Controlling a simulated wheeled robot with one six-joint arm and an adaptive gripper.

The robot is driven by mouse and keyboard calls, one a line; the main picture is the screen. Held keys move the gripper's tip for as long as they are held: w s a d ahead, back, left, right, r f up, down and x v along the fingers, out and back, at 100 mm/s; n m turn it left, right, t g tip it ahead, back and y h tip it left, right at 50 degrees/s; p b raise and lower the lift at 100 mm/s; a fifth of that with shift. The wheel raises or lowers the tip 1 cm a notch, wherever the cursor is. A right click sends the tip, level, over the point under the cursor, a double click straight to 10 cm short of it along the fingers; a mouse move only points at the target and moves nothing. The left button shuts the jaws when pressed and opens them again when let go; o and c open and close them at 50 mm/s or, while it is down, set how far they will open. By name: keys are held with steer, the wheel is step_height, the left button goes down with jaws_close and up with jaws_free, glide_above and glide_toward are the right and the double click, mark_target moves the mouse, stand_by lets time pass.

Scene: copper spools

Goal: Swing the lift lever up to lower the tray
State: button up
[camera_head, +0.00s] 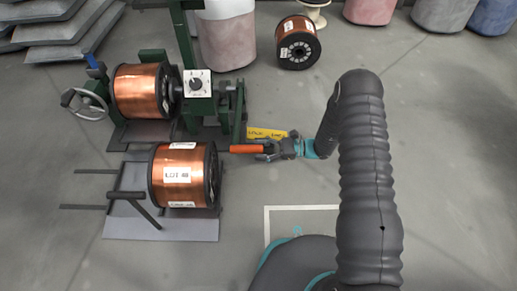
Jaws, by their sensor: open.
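An orange-handled lever (247,149) lies roughly level at the right of the spool stand. I take it for the lift lever. My gripper (264,149) is open at the lever's right end; I cannot tell whether its fingers touch or surround it. A copper spool with a "LOT" label (178,176) lies on its side on the lift, in front of the machine. The tray under this spool is mostly hidden by it. A grey plate (190,229) shows below, with dark bars (88,207) reaching left.
A green machine (232,100) with a dial box (197,84) holds another copper spool (137,92) behind the lift. A handwheel (85,105) is at its left. A yellow sign (266,134) is just behind my gripper. Floor right of my arm is clear.

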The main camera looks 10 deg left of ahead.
steer(key=shift+s+a, duration=0.15)
steer(key=shift+a, duration=0.4)
steer(key=shift+d, duration=0.1)
jaws_close()
